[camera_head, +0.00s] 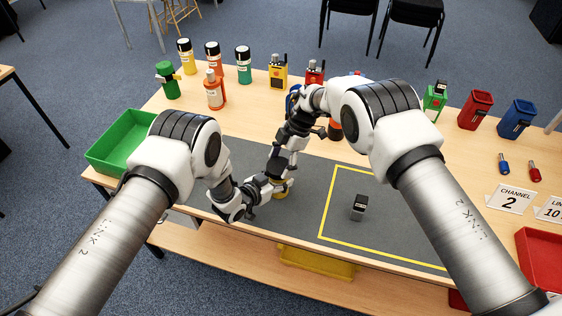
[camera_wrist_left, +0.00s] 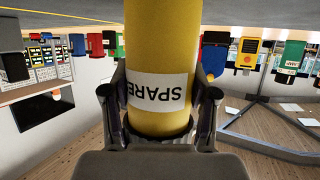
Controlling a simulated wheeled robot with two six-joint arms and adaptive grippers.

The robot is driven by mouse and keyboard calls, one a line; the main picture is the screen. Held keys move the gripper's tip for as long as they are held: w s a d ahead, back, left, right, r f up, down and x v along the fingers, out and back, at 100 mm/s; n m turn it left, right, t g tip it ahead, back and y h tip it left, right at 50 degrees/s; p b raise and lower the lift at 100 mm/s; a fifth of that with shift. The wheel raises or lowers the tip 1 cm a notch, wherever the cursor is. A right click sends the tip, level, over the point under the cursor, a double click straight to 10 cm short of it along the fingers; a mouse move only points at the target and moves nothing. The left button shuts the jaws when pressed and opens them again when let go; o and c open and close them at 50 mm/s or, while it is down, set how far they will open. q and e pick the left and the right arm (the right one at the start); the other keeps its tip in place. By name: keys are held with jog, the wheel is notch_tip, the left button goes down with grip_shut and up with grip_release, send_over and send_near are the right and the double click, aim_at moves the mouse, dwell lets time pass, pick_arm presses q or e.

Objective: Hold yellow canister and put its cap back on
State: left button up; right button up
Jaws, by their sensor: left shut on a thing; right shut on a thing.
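The yellow canister (camera_wrist_left: 160,40) stands between the fingers of my left gripper (camera_wrist_left: 160,105), which is shut on it. Its white label reads SPARE, upside down in the left wrist view. In the head view only a little of the canister (camera_head: 284,191) shows beside my left gripper (camera_head: 268,185), low over the grey mat. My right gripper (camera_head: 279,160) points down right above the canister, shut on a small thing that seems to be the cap. The cap is mostly hidden by the fingers, and I cannot tell whether it touches the canister's top.
The grey mat (camera_head: 300,222) has a yellow outline with a small dark-and-grey block (camera_head: 359,207) inside. A green tray (camera_head: 122,140) stands at left. Several bottles and radios line the back. Red (camera_head: 475,110) and blue (camera_head: 515,119) bins stand at right.

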jog(key=shift+f, duration=0.25)
jog(key=o, duration=1)
jog(key=shift+c, duration=0.2)
